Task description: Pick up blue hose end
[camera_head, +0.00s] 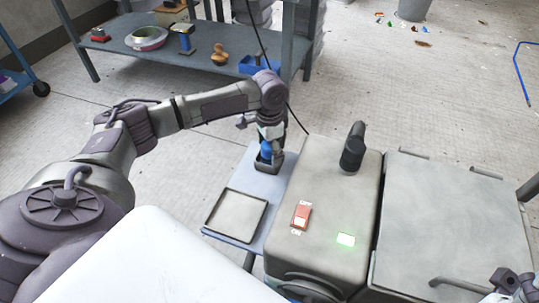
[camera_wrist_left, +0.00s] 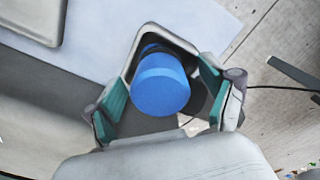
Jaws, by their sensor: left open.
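The blue hose end (camera_head: 267,151) is a blue cylinder standing in a small dark square holder (camera_head: 268,166) on the light blue side shelf. In the left wrist view the blue hose end (camera_wrist_left: 161,85) shows its round top, with the holder's pale rim (camera_wrist_left: 150,30) around its far side. My left gripper (camera_head: 268,138) points down over it. In the left wrist view its teal-padded fingers are apart, one on each side of the blue cylinder, with gaps showing. Part of my right gripper (camera_head: 514,284) shows at the lower right edge; its jaws are unclear.
A grey machine (camera_head: 325,205) with a red switch (camera_head: 301,216), a green light and a dark upright handle stands right of the shelf. A flat tray (camera_head: 237,215) lies on the shelf. A grey lidded box (camera_head: 450,225) stands further right. A workbench (camera_head: 190,60) is behind.

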